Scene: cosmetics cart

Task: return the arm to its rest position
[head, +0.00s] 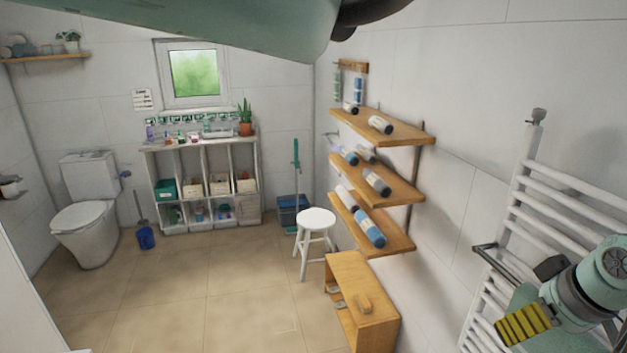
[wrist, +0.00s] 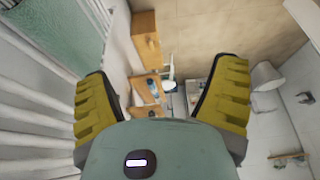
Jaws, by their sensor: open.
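My gripper (wrist: 162,112) shows in the wrist view with its two yellow ribbed fingers wide apart and nothing between them. In the head view my gripper (head: 524,324) is at the lower right, in front of the white towel radiator (head: 533,185). Part of my arm crosses the top of the head view. In the wrist view the radiator's bars (wrist: 30,120) run along the left side, close to the left finger. I cannot tell whether they touch.
Wooden wall shelves (head: 405,190) with several bottles lying on them are at centre right. Below stands a wooden cabinet (head: 370,315), with a white stool (head: 316,220) beyond. A cosmetics cart (head: 205,150) and a toilet (head: 85,220) stand at the back. The tiled floor (head: 200,300) is clear.

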